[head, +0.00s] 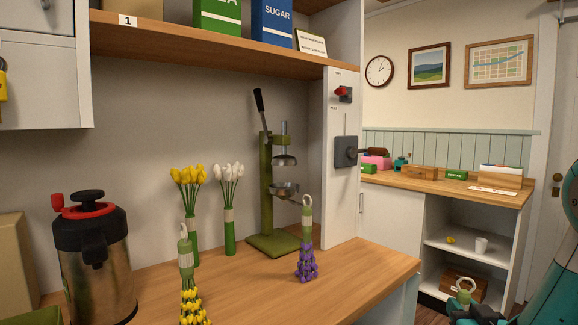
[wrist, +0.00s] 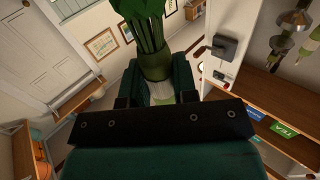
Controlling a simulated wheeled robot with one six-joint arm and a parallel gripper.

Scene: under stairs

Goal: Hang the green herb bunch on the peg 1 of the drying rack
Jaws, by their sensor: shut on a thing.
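My gripper (wrist: 168,88) is shut on the green herb bunch (wrist: 150,62), held at its pale band between the two dark jaws in the wrist view. Green leaves show at the top of that view. In the head view my gripper (head: 474,312) is at the bottom right corner, with the bunch's pale loop and green top (head: 465,289) showing above it; the rest is cut off. I cannot make out a drying rack or peg 1 in either view. A tag reading "1" (head: 128,21) is on the upper shelf's edge.
Yellow (head: 189,285) and purple (head: 306,255) looped bunches are flowers-down over the wooden counter (head: 370,275). Behind are a green lever press (head: 268,190), yellow and white flowers, and a steel dispenser (head: 95,255) at left. The counter's front right is clear.

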